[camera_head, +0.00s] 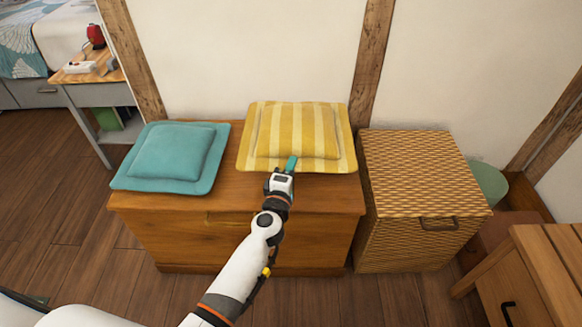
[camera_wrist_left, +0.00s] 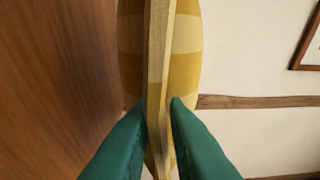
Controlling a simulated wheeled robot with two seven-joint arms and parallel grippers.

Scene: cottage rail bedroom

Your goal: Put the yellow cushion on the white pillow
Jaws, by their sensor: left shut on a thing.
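The yellow striped cushion (camera_head: 297,133) is at the back of the wooden chest, against the wall, in the head view. My left gripper (camera_head: 291,163) is at its front edge. In the left wrist view the green fingers (camera_wrist_left: 158,112) are shut on the edge of the cushion (camera_wrist_left: 182,45), one on each side of its flange. Whether the cushion touches the chest top under it is hard to tell. I see no white pillow in either view. My right gripper is not in view.
A teal cushion (camera_head: 172,156) lies on the left of the wooden chest (camera_head: 236,203). A wicker basket (camera_head: 421,180) stands close on the right. A wooden cabinet (camera_head: 535,262) is at the lower right. A side table (camera_head: 92,72) and a bed (camera_head: 40,58) are at the upper left.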

